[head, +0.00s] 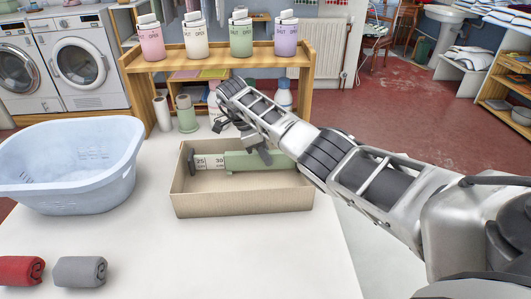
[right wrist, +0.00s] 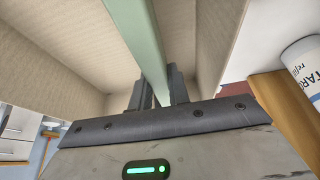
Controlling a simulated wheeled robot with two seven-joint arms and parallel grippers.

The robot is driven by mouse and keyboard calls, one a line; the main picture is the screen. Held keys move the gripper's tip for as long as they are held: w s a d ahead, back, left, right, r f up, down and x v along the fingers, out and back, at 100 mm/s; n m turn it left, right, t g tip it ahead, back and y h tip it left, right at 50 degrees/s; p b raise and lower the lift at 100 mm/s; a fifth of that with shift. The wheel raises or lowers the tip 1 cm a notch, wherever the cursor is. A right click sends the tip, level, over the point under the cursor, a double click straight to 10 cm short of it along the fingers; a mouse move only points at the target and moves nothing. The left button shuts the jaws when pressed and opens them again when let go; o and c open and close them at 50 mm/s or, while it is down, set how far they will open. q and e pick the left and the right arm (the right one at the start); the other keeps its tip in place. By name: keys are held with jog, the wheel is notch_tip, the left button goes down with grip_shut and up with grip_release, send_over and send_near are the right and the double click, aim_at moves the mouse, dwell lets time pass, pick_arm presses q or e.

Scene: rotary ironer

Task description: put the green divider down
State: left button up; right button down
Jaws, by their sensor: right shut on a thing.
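The green divider (head: 240,162) is a long flat strip lying lengthwise inside the open beige box (head: 243,203) on the white table. My right gripper (head: 262,155) reaches into the box from above and is shut on the divider. In the right wrist view the divider (right wrist: 137,40) runs between the two dark fingers (right wrist: 158,88), with the box's walls on both sides. I cannot tell whether its lower edge touches the box floor. My left gripper is out of view.
A pale blue basket (head: 75,190) stands left of the box. A red roll (head: 20,270) and a grey roll (head: 80,271) lie at the front left. Behind, a wooden shelf (head: 215,55) carries several coloured canisters. The table in front of the box is clear.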

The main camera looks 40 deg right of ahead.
jog(key=shift+f+b, duration=0.35)
jog(key=shift+f, duration=0.2)
jog(key=c, duration=1.3)
grip_release()
jog(key=shift+o, duration=0.2)
jog(key=p+v, duration=0.1)
jog(key=v, duration=1.5)
